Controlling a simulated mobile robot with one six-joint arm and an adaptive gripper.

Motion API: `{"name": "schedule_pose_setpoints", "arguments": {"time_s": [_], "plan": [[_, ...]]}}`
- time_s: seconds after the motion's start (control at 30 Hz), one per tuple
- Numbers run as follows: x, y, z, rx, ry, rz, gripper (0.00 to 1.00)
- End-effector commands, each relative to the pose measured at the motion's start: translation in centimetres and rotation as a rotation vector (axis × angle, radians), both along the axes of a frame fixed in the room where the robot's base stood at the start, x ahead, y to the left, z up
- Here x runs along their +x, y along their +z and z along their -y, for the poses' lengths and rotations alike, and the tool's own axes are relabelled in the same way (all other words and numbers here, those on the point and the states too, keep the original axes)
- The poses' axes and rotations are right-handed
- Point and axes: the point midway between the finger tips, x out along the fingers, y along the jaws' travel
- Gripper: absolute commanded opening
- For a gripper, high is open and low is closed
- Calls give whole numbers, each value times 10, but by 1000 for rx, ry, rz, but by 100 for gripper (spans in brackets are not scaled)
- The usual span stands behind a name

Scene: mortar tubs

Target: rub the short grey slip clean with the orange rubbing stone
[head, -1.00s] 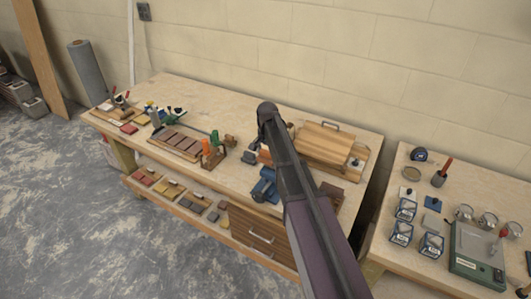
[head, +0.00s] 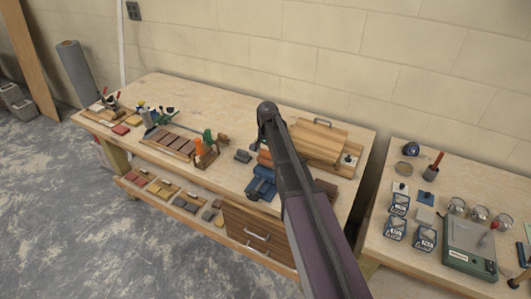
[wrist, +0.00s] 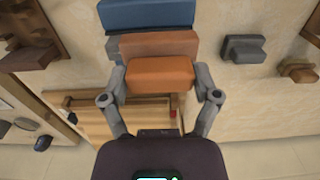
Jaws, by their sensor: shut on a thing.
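My gripper (wrist: 160,83) is shut on the orange rubbing stone (wrist: 160,74), with a finger at each end. Just beyond the stone in the wrist view is a reddish-brown block (wrist: 158,43); I cannot tell whether the two touch. Behind it is a blue vise (wrist: 147,14), which also shows in the head view (head: 261,186). A small grey stepped block (wrist: 243,48) lies on the bench to the right in the wrist view. I cannot tell whether it is the short grey slip. In the head view my arm hides most of the gripper area.
A wooden board (head: 318,142) lies at the bench's right end. A rack of brown slips (head: 172,143) and green and orange-handled tools (head: 205,148) stand left of the vise. A second bench with a green scale (head: 470,240) and jars is at right. Bare bench lies along the back.

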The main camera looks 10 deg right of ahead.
Motion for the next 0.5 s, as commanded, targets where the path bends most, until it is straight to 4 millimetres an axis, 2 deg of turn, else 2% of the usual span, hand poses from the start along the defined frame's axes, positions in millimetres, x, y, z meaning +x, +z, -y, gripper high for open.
{"name": "schedule_pose_setpoints", "arguments": {"time_s": [0.5], "plan": [[-17, -3, 21, 0, 0, 0, 35]]}}
